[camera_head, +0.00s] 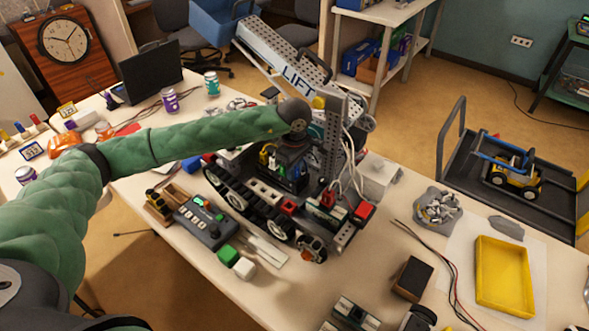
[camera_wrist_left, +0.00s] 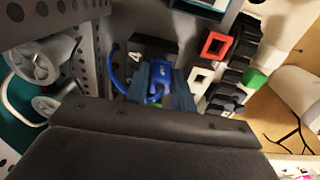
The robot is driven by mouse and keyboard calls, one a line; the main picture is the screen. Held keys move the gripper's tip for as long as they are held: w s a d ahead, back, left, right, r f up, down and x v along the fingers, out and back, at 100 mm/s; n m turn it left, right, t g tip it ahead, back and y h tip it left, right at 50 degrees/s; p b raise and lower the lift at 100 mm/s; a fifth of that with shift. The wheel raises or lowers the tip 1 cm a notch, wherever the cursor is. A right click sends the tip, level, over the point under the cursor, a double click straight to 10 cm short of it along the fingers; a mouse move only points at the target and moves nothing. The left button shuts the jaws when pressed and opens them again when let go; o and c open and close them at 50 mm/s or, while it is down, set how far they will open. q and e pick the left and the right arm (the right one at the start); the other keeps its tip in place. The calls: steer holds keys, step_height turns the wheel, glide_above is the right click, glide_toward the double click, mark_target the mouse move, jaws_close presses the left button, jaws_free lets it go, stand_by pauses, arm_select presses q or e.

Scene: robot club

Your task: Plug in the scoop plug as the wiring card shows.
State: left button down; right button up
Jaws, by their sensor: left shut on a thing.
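In the left wrist view a blue plug (camera_wrist_left: 160,74) with a blue cable sits between the dark blue fingers of my left gripper (camera_wrist_left: 163,88), which is shut on it. The plug is close to a black block marked "4" (camera_wrist_left: 150,49); I cannot tell whether it is seated in anything. In the head view my left gripper (camera_head: 285,168) reaches down into the tracked robot (camera_head: 240,200), beside its lift arm (camera_head: 285,62) lettered "LIFT". Yellow and blue parts show beside the gripper, partly hidden. I cannot make out a wiring card. My right gripper is not in view.
The perforated upright (camera_head: 328,140) and white cables (camera_head: 348,150) stand close to the right of the gripper. A grey control box (camera_head: 205,222) and green and white blocks lie in front. A yellow tray (camera_head: 505,275) stands on the right of the table.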

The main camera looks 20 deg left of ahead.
arm_select(q)
steer(key=shift+s+f+b, duration=0.1)
steer(key=shift+f+b, duration=0.35)
steer(key=shift+b, duration=0.7)
stand_by(2.0)
steer(key=c, duration=1.1)
jaws_free()
steer(key=shift+r, duration=0.1)
steer(key=shift+r+p, duration=0.55)
steer(key=shift+r, duration=2.45)
